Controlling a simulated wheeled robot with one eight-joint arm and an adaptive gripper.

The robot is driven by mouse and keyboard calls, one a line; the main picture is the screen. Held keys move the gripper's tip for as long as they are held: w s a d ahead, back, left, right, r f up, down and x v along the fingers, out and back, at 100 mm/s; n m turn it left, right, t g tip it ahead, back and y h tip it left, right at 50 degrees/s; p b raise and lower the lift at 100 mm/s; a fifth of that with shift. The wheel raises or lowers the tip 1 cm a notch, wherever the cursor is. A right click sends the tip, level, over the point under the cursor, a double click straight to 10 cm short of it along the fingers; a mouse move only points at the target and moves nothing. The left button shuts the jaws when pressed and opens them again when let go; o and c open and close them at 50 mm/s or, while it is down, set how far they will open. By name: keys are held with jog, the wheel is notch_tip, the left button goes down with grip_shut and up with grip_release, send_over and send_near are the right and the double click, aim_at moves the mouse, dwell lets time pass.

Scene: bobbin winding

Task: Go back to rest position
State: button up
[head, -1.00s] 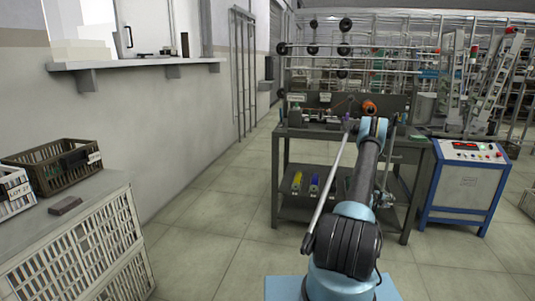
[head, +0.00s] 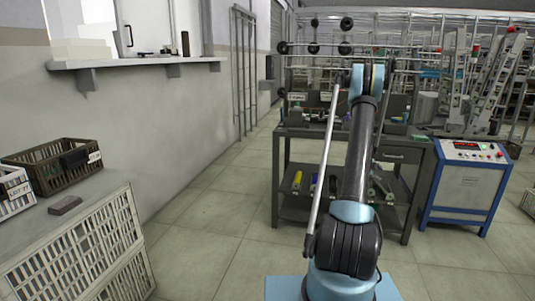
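My arm stands upright in front of the dark winding bench (head: 290,165), its elbow raised above the bench top. The arm covers the middle of the bench, and the orange spool seen there earlier is hidden now. My gripper is not visible; it is hidden behind the arm or too small to make out. I cannot tell whether it holds anything. Small items and a labelled box (head: 297,97) stand on the bench's left part.
A blue-framed control cabinet (head: 468,180) stands right of the bench. At left, a brown crate (head: 52,170), a white crate (head: 12,192) and a dark block (head: 65,205) sit on a grey surface (head: 100,190). The tiled floor (head: 215,210) between is clear.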

jog(key=s+a+r+n+y, duration=0.2)
jog(key=s+a+r+n, duration=0.3)
jog(key=s+a+r, duration=0.5)
jog(key=s+a+r+n+g+y, duration=0.1)
jog(key=s+a+r+n, duration=0.3)
jog(key=s+a, duration=0.3)
jog(key=s+a+r+n+y, duration=0.2)
jog(key=s+a+r+n, duration=0.1)
jog(key=s+a+r, duration=0.3)
jog(key=s+a+f+n+g+y, duration=0.1)
jog(key=s+a+f+n, duration=0.2)
jog(key=s+a, duration=0.3)
jog(key=s+a+f+n+g+y, duration=0.1)
jog(key=s+a+n, duration=0.5)
jog(key=s, duration=1)
jog(key=s+a+f+n+y, duration=0.2)
jog(key=s+a+f+n, duration=0.2)
jog(key=s, duration=0.8)
jog(key=shift+a+f+n+g, duration=0.3)
jog(key=shift+a+n+g, duration=0.15)
jog(key=shift+a, duration=0.65)
